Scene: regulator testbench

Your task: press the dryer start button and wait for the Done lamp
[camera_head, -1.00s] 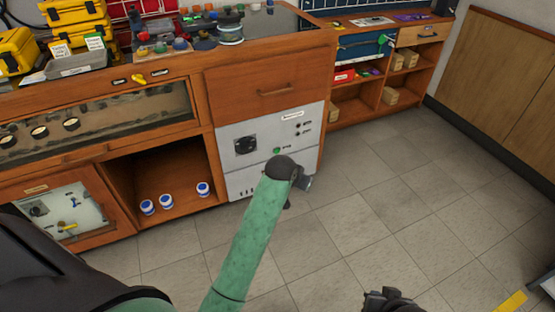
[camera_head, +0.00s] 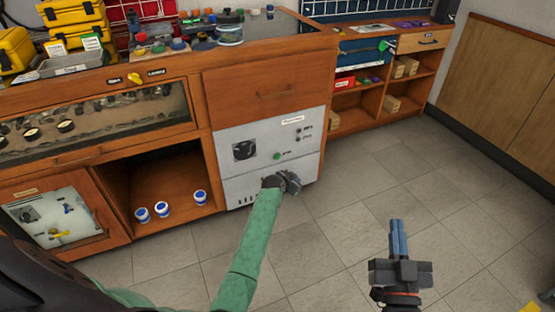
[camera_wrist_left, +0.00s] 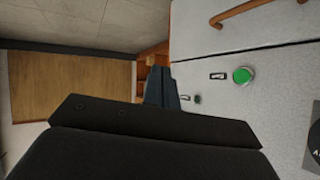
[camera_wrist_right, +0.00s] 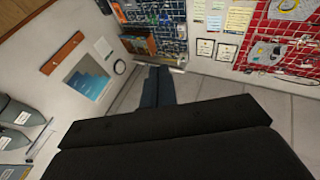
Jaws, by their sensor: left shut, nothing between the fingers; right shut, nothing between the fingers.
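The white dryer panel (camera_head: 262,143) is built into the wooden bench, with a dark round dial (camera_head: 244,150) at its left. The green button (camera_head: 277,156) sits low on the panel; a green button with a silver rim also shows in the left wrist view (camera_wrist_left: 243,75). Two small dark round fittings (camera_head: 298,134) with unreadable labels sit above it to the right; neither looks lit. My left gripper (camera_head: 290,183) is shut and empty, just below and right of the button; any gap to the panel is unclear. My right gripper (camera_head: 398,238) is shut and empty, over open floor.
A wooden drawer (camera_head: 264,88) is above the panel. Several blue-and-white jars (camera_head: 162,209) stand in the open cubby to the left. Low shelves (camera_head: 375,95) stand beyond at the right. The tiled floor (camera_head: 350,195) is clear.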

